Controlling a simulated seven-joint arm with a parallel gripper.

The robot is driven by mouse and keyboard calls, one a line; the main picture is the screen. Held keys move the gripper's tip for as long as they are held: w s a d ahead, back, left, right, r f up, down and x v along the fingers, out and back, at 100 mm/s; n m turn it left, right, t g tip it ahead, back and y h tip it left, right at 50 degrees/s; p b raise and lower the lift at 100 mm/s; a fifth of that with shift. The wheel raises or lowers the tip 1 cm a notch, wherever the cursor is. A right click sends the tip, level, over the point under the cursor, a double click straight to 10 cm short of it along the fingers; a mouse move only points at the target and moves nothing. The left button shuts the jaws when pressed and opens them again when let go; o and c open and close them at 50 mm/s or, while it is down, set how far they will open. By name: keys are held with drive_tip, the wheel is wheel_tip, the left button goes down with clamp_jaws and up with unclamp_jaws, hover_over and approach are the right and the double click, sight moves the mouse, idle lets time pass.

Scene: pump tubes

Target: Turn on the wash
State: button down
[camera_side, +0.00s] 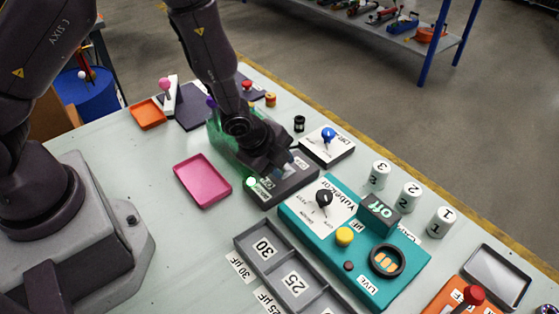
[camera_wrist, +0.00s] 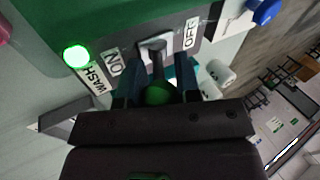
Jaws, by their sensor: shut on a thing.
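The wash panel is a dark grey box (camera_side: 300,187) in the middle of the table in the side view. In the wrist view its grey face (camera_wrist: 134,52) carries an ON label (camera_wrist: 114,63), an OFF label (camera_wrist: 191,33) and a WASH label. A lamp (camera_wrist: 76,56) beside WASH glows bright green, and it also glows in the side view (camera_side: 251,182). A switch lever (camera_wrist: 157,50) with a green ball knob (camera_wrist: 158,93) rises from a pale slot between ON and OFF. My gripper (camera_wrist: 158,72) is shut on this lever; in the side view my gripper (camera_side: 282,168) hides it.
A translucent green box (camera_side: 224,140) stands close behind my gripper. A white panel with a blue knob (camera_side: 328,134) is to the right. A teal device (camera_side: 335,240) is in front, with a grey tray (camera_side: 270,237). A pink tray (camera_side: 202,180) lies left.

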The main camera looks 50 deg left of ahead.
idle(0.3)
drive_tip(key=c, duration=0.8)
unclamp_jaws()
drive_tip(key=v, duration=1.3)
